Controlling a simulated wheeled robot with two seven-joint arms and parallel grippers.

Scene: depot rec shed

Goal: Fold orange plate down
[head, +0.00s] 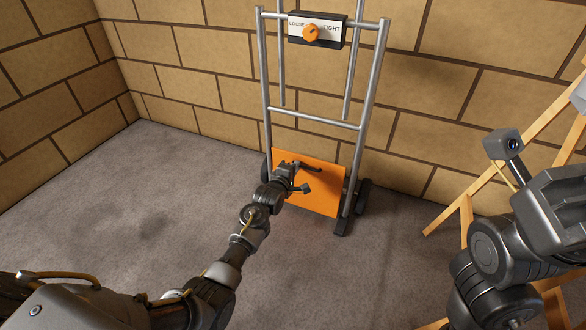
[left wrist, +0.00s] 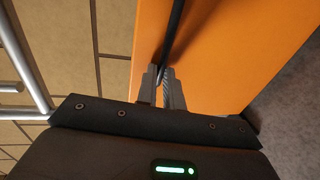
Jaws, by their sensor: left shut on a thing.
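The orange plate (head: 323,196) stands upright, tilted slightly, at the foot of a grey hand truck (head: 364,110). A dark bar handle (head: 312,168) crosses its upper part. My left gripper (head: 295,168) is at the plate's upper part, shut on this handle. In the left wrist view, the fingers (left wrist: 163,78) close around the dark handle (left wrist: 174,30), with the orange plate (left wrist: 245,45) behind and to the right. My right arm is at the right edge of the head view; its fingertips cannot be made out.
A box with an orange knob (head: 311,33) marked LOOSE and TIGHT is on the truck's top bar. Dark wheels (head: 362,196) flank the plate. A block wall (head: 190,60) stands behind. A wooden frame (head: 466,220) is at right. The carpet (head: 120,210) at left is clear.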

